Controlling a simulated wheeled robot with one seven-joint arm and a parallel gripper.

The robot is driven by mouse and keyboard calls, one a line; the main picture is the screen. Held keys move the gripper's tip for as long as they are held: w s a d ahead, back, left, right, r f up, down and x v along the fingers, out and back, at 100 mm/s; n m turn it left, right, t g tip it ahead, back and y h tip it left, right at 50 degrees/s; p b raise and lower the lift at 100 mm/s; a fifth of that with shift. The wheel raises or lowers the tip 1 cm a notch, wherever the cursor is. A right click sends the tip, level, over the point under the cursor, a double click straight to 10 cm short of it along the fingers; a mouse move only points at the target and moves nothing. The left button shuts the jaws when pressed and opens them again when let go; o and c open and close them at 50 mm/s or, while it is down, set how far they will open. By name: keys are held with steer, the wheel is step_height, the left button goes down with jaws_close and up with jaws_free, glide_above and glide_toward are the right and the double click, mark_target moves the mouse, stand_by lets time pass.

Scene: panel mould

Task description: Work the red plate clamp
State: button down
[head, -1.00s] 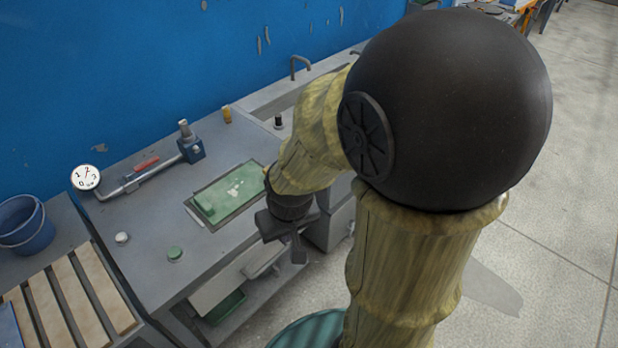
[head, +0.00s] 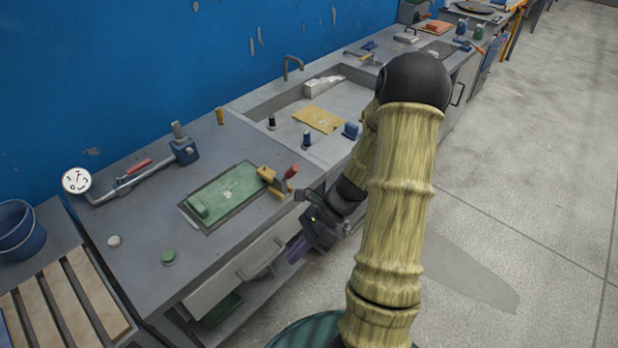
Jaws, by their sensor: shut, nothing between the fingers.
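The plate clamp shows its red handle (head: 291,172) upright at the right end of the green plate (head: 228,190), beside a yellow block (head: 268,177). The green plate lies in a dark-edged recess in the bench top. My gripper (head: 296,252) is in front of the bench, below and right of the clamp in the picture, apart from it. Its purplish fingers point down and left; they are shut and empty.
The grey bench (head: 140,250) carries a gauge (head: 76,181) on a pipe with a blue valve block (head: 184,150), and a green button (head: 169,257). A sink (head: 345,105) lies behind right. A drawer handle (head: 262,260) sticks out near my gripper. Floor is free at right.

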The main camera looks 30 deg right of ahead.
steer(key=w+d+m+t, duration=0.3)
steer(key=d+m+t, duration=0.6)
steer(key=m, duration=0.3)
steer(key=w+d+f+m+t+y, duration=0.1)
steer(key=w+d+m+t, duration=0.2)
steer(key=d+m+t, duration=0.7)
steer(key=m+t+b, duration=0.1)
steer(key=m, duration=0.2)
steer(key=shift+w+d+f+y, duration=0.2)
steer(key=shift+d+f+y, duration=0.05)
steer(key=shift+y, duration=0.05)
steer(key=p, duration=0.4)
glide_toward(290, 174)
steer(key=w+r, duration=0.2)
steer(key=w+a+r, duration=0.1)
steer(key=r, duration=0.1)
steer(key=shift+w+a+r, duration=0.1)
steer(key=shift+w+r, duration=0.05)
steer(key=shift+w, duration=0.25)
steer(key=shift+r+p, duration=0.2)
steer(key=shift+p, duration=0.25)
